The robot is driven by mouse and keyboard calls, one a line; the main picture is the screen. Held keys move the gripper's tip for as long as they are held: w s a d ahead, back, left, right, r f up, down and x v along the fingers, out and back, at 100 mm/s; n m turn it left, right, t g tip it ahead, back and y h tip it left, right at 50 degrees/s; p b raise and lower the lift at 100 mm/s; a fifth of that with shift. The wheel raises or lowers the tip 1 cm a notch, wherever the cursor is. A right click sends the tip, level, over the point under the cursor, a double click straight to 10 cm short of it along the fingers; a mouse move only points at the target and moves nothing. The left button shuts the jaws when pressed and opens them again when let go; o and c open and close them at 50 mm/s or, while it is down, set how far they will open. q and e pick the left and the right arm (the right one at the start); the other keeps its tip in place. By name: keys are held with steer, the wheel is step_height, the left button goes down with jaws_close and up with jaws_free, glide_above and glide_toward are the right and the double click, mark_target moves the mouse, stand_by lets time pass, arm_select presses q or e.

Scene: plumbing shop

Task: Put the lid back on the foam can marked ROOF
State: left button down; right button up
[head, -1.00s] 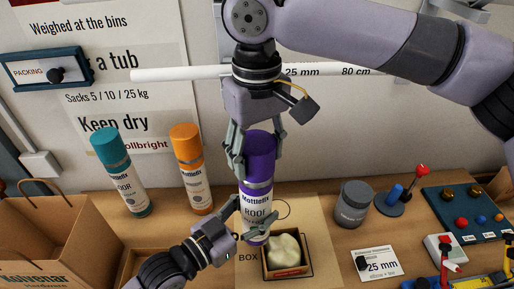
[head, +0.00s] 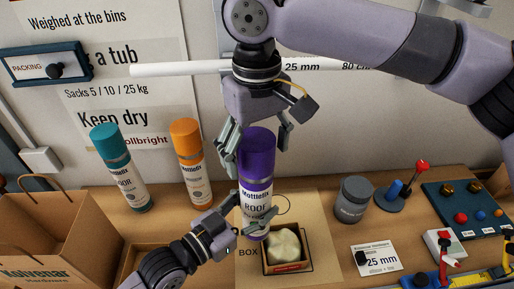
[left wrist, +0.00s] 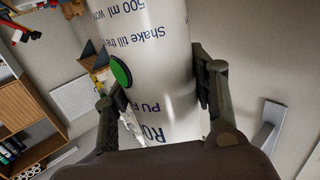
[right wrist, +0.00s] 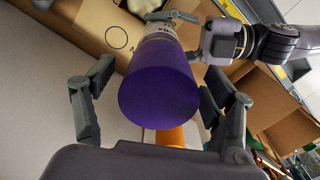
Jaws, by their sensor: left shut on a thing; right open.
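The foam can marked ROOF (head: 256,205) stands about upright in the head view, with the purple lid (head: 257,152) on its top. My left gripper (head: 243,222) is shut on the can's lower body; the white can (left wrist: 150,60) fills the space between its fingers in the left wrist view. My right gripper (head: 255,140) is open above and around the lid. In the right wrist view the purple lid (right wrist: 158,98) lies between the spread fingers, with a gap on each side. The seam between lid and can shows no clear gap.
A teal-capped can (head: 121,168) and an orange-capped can (head: 191,163) stand at the left. A small box (head: 287,266) with a pale foam lump is just in front of the ROOF can. A grey jar (head: 353,200) stands to the right. A paper bag (head: 60,245) is at the left front.

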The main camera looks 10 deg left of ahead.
step_height(320, 180, up, 12)
stand_by(0.5)
stand_by(0.4)
